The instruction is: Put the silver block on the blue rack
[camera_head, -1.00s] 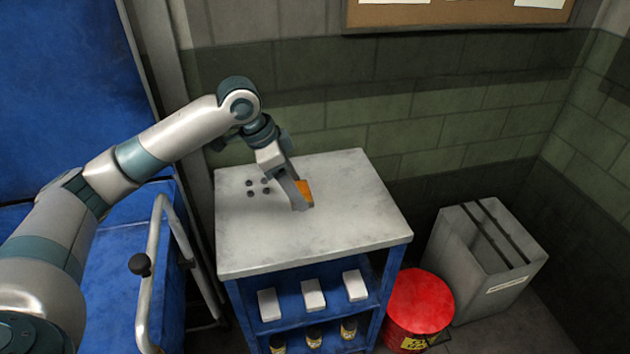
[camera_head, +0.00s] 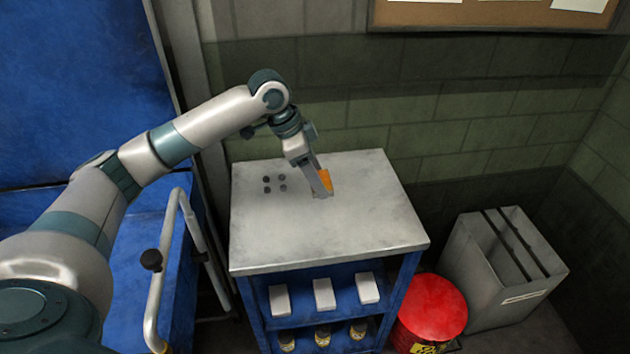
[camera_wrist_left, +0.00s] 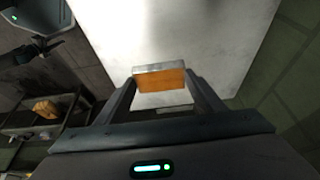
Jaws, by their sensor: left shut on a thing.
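My left gripper (camera_head: 323,190) is shut on a small block (camera_head: 325,180), with a finger on either side of it. In the left wrist view the block (camera_wrist_left: 160,77) shows a silver edge face and an orange face. The blue rack (camera_head: 395,300) has a flat grey top (camera_head: 370,220). The gripper holds the block over the back middle of this top; whether they touch is hard to tell. At the upper left of the left wrist view is what looks like my right gripper (camera_wrist_left: 42,48), too dark to tell its opening.
White boxes (camera_head: 323,294) and jars stand on lower shelves. A red drum (camera_head: 432,305) and grey bin (camera_head: 500,270) stand to the right. A cart rail (camera_head: 165,260) is at left. The front top is clear.

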